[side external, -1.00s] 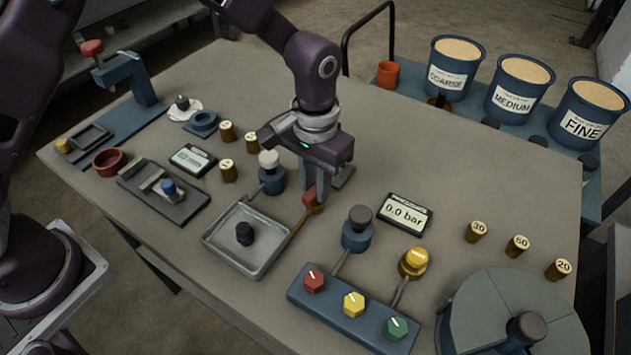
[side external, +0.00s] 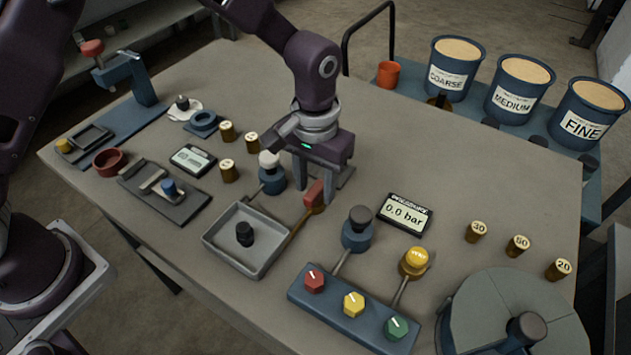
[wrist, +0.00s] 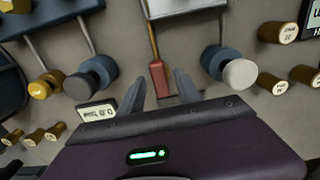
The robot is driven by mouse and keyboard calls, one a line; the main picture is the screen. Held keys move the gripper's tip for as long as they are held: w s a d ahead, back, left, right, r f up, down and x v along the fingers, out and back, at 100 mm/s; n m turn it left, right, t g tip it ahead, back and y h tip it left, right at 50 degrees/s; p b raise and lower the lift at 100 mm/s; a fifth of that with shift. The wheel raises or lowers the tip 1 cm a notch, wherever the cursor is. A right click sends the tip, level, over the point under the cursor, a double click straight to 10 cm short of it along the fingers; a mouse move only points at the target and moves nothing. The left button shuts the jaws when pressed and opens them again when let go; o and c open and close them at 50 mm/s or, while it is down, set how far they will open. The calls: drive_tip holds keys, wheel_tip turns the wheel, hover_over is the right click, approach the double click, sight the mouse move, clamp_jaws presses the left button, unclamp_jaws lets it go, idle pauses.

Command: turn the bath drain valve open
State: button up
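The bath drain valve has a red lever (side external: 314,194) on a brass pipe that runs to the right side of the square grey bath tray (side external: 214,240). In the wrist view the red lever (wrist: 159,79) points along the line of the pipe, toward my gripper. My gripper (side external: 322,180) is open, just behind and above the lever in the side view. In the wrist view its two fingers (wrist: 158,88) are spread on either side of the lever's end, apart from it. I see nothing held. Whether the fingertips reach lever height is unclear.
A white-topped blue valve (side external: 269,172) stands close left of my gripper. A grey-topped one (side external: 358,230) and a gauge reading 0.0 bar (side external: 404,213) stand to the right. A panel with red, yellow and green knobs (side external: 353,304) is in front. Several brass weights stand around.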

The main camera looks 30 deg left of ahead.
sight(315, 189)
wheel_tip(315, 189, up, 7)
drive_tip(key=shift+r, duration=0.1)
idle(0.5)
drive_tip(key=s+a+r+t+h, duration=0.1)
drive_tip(key=s+a+r, duration=0.3)
drive_tip(key=a+r, duration=0.15)
drive_tip(key=s+a+r+t, duration=0.1)
drive_tip(key=s+a+r, duration=0.25)
drive_tip(key=r, duration=0.35)
drive_tip(key=s+a+t, duration=0.1)
drive_tip(key=s+a, duration=0.3)
drive_tip(key=s, duration=0.3)
drive_tip(key=s+a+r+t+y, duration=0.1)
drive_tip(key=s+a+t, duration=0.1)
drive_tip(key=s+a, duration=0.3)
drive_tip(key=s, duration=0.3)
drive_tip(key=shift+s+t, duration=0.2)
drive_tip(key=shift+t, duration=0.1)
